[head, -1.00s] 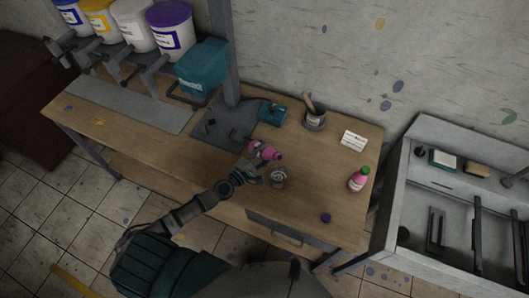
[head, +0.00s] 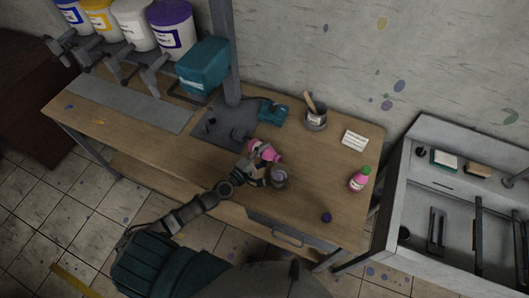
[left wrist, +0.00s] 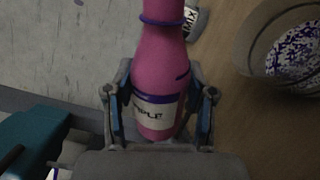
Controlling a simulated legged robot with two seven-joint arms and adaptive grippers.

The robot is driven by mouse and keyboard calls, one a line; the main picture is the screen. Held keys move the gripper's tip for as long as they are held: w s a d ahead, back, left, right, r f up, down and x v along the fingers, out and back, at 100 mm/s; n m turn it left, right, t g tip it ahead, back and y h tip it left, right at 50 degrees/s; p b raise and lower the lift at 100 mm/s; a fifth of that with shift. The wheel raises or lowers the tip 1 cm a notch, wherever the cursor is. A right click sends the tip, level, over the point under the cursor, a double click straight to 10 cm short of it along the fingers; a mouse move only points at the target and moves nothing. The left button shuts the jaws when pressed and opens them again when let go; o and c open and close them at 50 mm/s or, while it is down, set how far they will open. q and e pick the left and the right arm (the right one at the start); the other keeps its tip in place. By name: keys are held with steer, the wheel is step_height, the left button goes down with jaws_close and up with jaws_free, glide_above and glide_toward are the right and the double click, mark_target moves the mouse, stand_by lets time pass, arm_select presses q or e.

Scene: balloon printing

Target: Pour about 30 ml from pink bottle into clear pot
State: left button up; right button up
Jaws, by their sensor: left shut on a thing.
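The pink bottle (head: 266,153) is tilted well over in the head view, its neck pointing right, above and just behind the clear pot (head: 278,181). My left gripper (head: 254,168) is shut on this bottle. In the left wrist view the pink bottle (left wrist: 160,60) lies between both fingers, with purple bands and a white label ending in "PLE"; its mouth is out of view. The clear pot (left wrist: 258,45) shows at the right there, with purple-and-white speckles seen inside its rim. I cannot tell whether liquid is flowing. My right gripper is not in view.
A small purple cap (head: 326,217) lies near the front edge. A grey can with a stick (head: 315,119), a white card (head: 354,141) and a teal device (head: 272,112) stand behind.

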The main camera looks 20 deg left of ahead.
arm_select(q)
steer(key=shift+f, duration=0.1)
steer(key=shift+f+m, duration=0.15)
steer(key=shift+m, duration=0.25)
steer(key=shift+f, duration=0.1)
steer(key=shift+f+m, duration=0.1)
steer(key=shift+m, duration=0.3)
steer(key=shift+f, duration=0.15)
steer(key=shift+f+m+b, duration=0.1)
steer(key=shift+m+b, duration=0.2)
steer(key=shift+m, duration=0.1)
